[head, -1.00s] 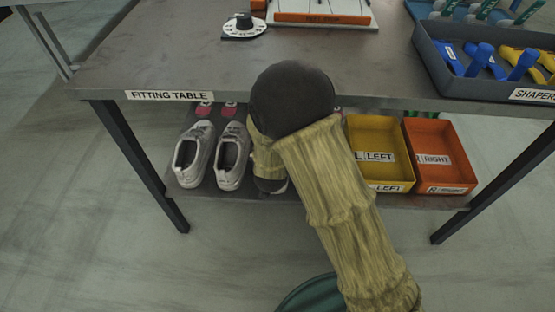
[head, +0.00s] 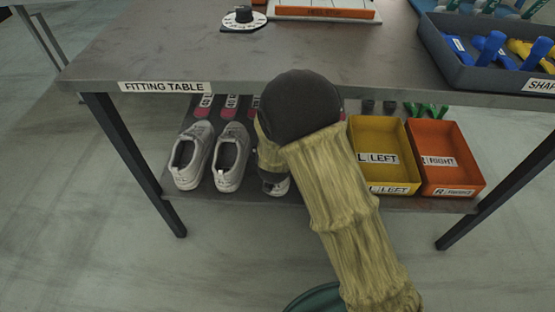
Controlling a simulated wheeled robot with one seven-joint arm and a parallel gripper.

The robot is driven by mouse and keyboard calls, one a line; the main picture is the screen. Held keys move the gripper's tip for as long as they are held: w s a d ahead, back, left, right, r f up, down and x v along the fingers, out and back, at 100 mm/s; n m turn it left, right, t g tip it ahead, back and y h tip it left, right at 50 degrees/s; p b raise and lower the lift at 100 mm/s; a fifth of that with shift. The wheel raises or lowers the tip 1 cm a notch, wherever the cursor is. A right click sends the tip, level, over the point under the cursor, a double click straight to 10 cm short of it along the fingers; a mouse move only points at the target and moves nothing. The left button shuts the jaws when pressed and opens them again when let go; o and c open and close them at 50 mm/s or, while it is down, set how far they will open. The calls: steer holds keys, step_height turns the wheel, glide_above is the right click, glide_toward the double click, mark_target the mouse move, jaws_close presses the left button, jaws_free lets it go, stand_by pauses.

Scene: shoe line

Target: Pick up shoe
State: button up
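A yellow LEFT bin (head: 374,131) and an orange RIGHT bin (head: 432,136) stand right of my arm on the shelf (head: 230,195). Green items lie behind them. The fitting table's top (head: 190,60) overhangs the shelf. A grey tray (head: 440,68) of blue and yellow shapers sits above.

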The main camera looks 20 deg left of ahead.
steer(key=shift+c, duration=0.2)
steer(key=c, duration=1.4)
steer(key=shift+r, duration=0.1)
steer(key=shift+r+p, duration=0.45)
step_height(320, 180, up, 3)
steer(key=shift+f+p, duration=0.15)
steer(key=shift+p, duration=1)
steer(key=s+d+p, duration=0.4)
steer(key=s+p, duration=0.1)
steer(key=s, duration=1.2)
steer(key=shift+s, duration=0.3)
steer(key=shift+d+f, duration=0.1)
